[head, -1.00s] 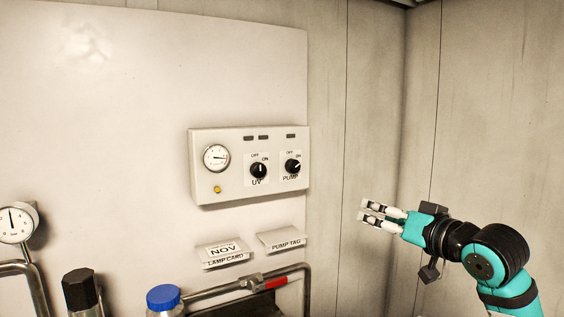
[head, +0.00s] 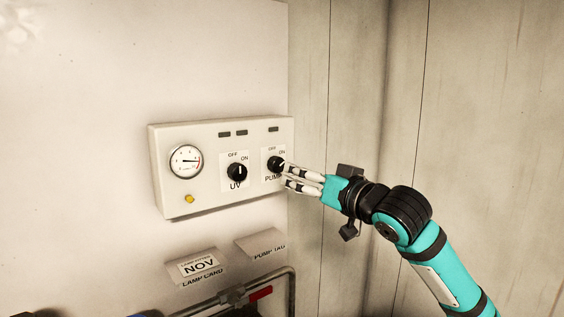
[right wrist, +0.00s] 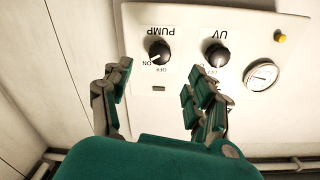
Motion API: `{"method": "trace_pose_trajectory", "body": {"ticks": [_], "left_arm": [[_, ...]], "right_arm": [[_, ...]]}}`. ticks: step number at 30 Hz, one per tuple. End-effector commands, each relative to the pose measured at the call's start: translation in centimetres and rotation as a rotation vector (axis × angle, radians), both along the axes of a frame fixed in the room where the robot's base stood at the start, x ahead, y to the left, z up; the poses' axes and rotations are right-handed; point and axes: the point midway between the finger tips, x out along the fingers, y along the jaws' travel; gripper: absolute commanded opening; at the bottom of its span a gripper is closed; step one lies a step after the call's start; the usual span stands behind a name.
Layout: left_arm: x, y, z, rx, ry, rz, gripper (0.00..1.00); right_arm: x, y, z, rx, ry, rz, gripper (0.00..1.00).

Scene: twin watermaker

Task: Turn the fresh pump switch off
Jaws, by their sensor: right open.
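The pump switch (head: 275,164) is a black rotary knob with a white pointer line, at the right of the white control box. Its pointer is turned toward ON. It also shows upside down in the right wrist view (right wrist: 159,52), pointer toward ON. My right gripper (head: 287,176) is open and empty, its fingertips close to the knob's right side in the head view. In the right wrist view the gripper's fingers (right wrist: 161,74) stand apart, with the pump knob seen beyond the gap between them. Contact cannot be told. My left gripper is not in view.
The control box (head: 212,200) also carries a UV knob (head: 237,172), a round gauge (head: 186,161) and a yellow button (head: 190,199). Below are a lamp card (head: 197,266), a pump tag (head: 262,244) and a pipe with a red handle (head: 261,293). Bare wall lies to the right.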

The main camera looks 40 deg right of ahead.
Motion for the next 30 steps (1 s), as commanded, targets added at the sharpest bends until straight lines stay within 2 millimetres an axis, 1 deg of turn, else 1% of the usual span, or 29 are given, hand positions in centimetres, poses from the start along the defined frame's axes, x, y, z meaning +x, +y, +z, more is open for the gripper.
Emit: {"method": "trace_pose_trajectory", "body": {"ticks": [1, 3, 7, 9, 12, 18, 26, 29, 30], "left_arm": [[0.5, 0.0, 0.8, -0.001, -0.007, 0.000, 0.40], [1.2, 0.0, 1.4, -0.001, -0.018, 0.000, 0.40], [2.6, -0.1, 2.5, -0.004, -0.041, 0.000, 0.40], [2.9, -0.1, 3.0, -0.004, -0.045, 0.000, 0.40], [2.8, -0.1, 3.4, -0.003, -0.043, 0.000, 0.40], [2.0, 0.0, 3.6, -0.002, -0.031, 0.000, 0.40], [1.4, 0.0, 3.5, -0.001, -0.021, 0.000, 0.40], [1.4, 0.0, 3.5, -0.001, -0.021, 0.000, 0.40], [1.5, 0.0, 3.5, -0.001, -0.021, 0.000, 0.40]], "right_arm": [[1.1, -0.2, 0.5, -0.001, 0.002, 0.000, 0.58], [2.6, -0.4, 0.4, -0.001, 0.004, -0.001, 0.58], [5.1, -0.8, 0.5, -0.001, 0.000, -0.001, 0.58], [6.1, -0.9, 0.5, 0.001, -0.002, -0.001, 0.58], [7.2, -1.1, 0.4, 0.002, -0.002, -0.001, 0.58], [8.2, -1.2, 0.1, 0.001, -0.002, -0.001, 0.58], [8.3, -1.2, 0.0, 0.000, -0.001, 0.000, 0.58], [8.2, -1.2, 0.0, 0.000, -0.001, 0.000, 0.47], [8.2, -1.2, 0.0, 0.000, -0.001, 0.000, 0.41]]}}
